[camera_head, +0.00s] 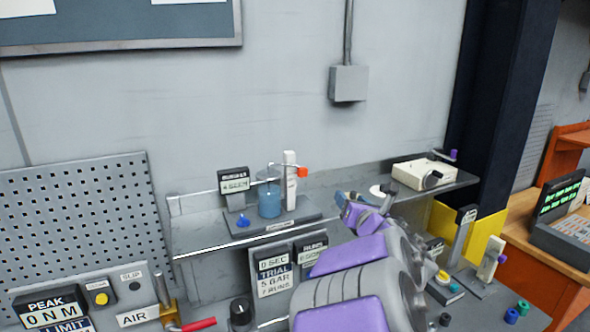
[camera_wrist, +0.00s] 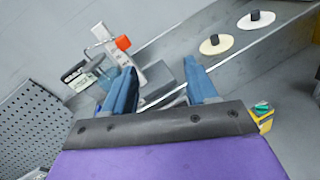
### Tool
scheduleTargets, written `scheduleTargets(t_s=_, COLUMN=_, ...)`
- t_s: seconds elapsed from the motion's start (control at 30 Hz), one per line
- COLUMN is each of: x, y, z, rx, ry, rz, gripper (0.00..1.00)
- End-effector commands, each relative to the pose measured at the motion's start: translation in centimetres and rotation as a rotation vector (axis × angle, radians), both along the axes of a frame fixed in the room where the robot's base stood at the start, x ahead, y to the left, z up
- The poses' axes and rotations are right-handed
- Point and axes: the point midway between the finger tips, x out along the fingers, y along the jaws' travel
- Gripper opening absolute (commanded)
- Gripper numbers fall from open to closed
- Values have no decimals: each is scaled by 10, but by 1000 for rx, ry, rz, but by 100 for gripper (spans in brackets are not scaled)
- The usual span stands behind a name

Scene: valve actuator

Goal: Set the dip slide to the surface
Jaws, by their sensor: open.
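The dip station stands on the grey shelf (camera_head: 215,234). It has a white upright post (camera_head: 290,185) with an orange-red slide piece (camera_head: 302,172) near its top, beside a beaker of blue liquid (camera_head: 270,204). A small display (camera_head: 234,182) stands left of the beaker; its reading is too small to be sure of. The orange-red slide (camera_wrist: 123,43) also shows in the wrist view, beyond the fingers. My gripper (camera_head: 360,205) is open and empty, right of and nearer than the station. In the wrist view its blue fingers (camera_wrist: 163,88) are spread, and the left one partly hides the beaker area.
White discs with black knobs (camera_wrist: 216,44) sit on the shelf to the right. A cream box (camera_head: 424,174) with a purple-knobbed lever stands at the shelf's right end. A pegboard (camera_head: 80,220) and a torque panel are at left. The wall rises behind the shelf.

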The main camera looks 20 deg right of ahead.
Motion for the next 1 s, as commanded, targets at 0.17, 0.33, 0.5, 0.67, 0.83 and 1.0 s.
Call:
scheduleTargets(t_s=0.17, x=13, y=13, z=7, rx=-234, ry=-20, rz=165, gripper=57)
scheduleTargets(t_s=0.33, x=17, y=20, z=5, rx=-312, ry=-36, rz=224, gripper=57)
scheduleTargets(t_s=0.5, x=30, y=20, z=4, rx=-312, ry=-36, rz=229, gripper=57)
scheduleTargets(t_s=0.67, x=54, y=23, z=6, rx=-313, ry=-38, rz=230, gripper=57)
scheduleTargets(t_s=0.83, x=80, y=25, z=7, rx=-312, ry=-39, rz=227, gripper=57)
scheduleTargets(t_s=1.0, x=105, y=27, z=5, rx=-312, ry=-37, rz=228, gripper=57)
